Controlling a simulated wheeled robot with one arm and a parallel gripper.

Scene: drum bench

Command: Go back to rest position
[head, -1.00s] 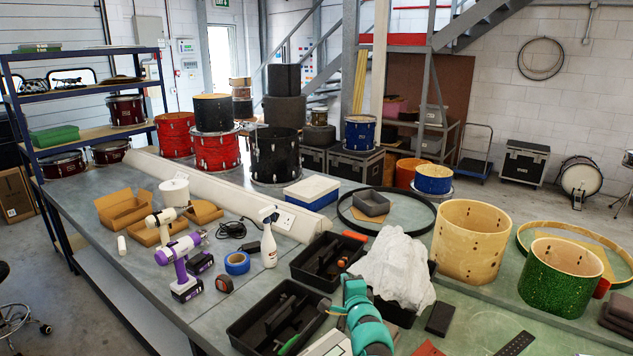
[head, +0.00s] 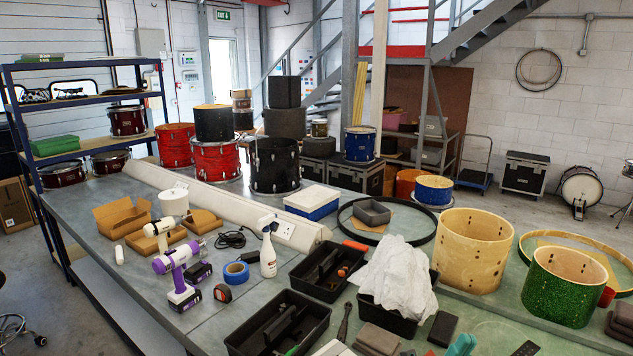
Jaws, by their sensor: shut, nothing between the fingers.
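My gripper is not clearly in view. My gripper's fingers cannot be seen. The bench (head: 95,222) fills the lower part of the view. A white crumpled cloth (head: 397,275) lies over a black tray at the front middle.
Two more black trays (head: 322,325) are at the front. Dark grey blocks (head: 376,338) lie by the bottom edge. A natural-wood drum shell (head: 472,250) and a green sparkle shell (head: 562,287) stand at right. A purple-white drill (head: 177,272) and spray bottle (head: 268,250) stand at left.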

